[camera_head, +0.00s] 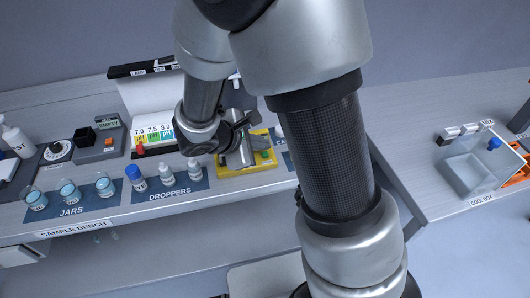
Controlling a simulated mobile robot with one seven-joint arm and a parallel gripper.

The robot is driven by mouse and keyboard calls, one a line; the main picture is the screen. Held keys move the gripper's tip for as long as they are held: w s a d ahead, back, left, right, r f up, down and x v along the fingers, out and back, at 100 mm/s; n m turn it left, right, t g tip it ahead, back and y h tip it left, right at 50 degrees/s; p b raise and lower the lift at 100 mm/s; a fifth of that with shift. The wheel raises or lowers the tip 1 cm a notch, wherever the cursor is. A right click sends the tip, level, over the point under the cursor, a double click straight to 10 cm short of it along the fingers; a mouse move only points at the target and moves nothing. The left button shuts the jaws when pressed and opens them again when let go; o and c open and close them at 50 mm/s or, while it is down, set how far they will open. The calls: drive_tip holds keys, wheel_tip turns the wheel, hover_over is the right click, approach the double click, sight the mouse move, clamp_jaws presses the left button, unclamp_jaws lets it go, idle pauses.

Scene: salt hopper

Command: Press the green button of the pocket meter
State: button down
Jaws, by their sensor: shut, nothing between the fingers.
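A yellow pocket meter (246,165) lies on the sample bench, right of the droppers. A small green button (265,154) shows near its right side. My gripper (240,156) is shut and empty, over the left and middle part of the yellow body, left of the green button. Whether it touches the meter cannot be told. My gripper and wrist hide much of the meter's upper left part.
Droppers and a blue-capped bottle (134,178) stand left of the meter on a dark mat, with jars (68,191) farther left. A pH card (152,134) stands behind. A clear cool box (467,175) is at right. My arm hides the bench right of the meter.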

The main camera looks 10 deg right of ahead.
sight(262, 159)
drive_tip(key=shift+f, duration=0.15)
idle(0.7)
drive_tip(key=shift+f+b, duration=0.3)
drive_tip(key=shift+b, duration=0.35)
drive_tip(key=shift+f+b, duration=0.55)
drive_tip(key=shift+b, duration=0.05)
idle(0.4)
drive_tip(key=shift+r, duration=0.1)
drive_tip(key=shift+r+p, duration=0.65)
drive_tip(key=shift+r, duration=0.2)
drive_tip(key=shift+r, duration=0.15)
drive_tip(key=shift+r+p, duration=1.8)
drive_tip(key=shift+r, duration=0.6)
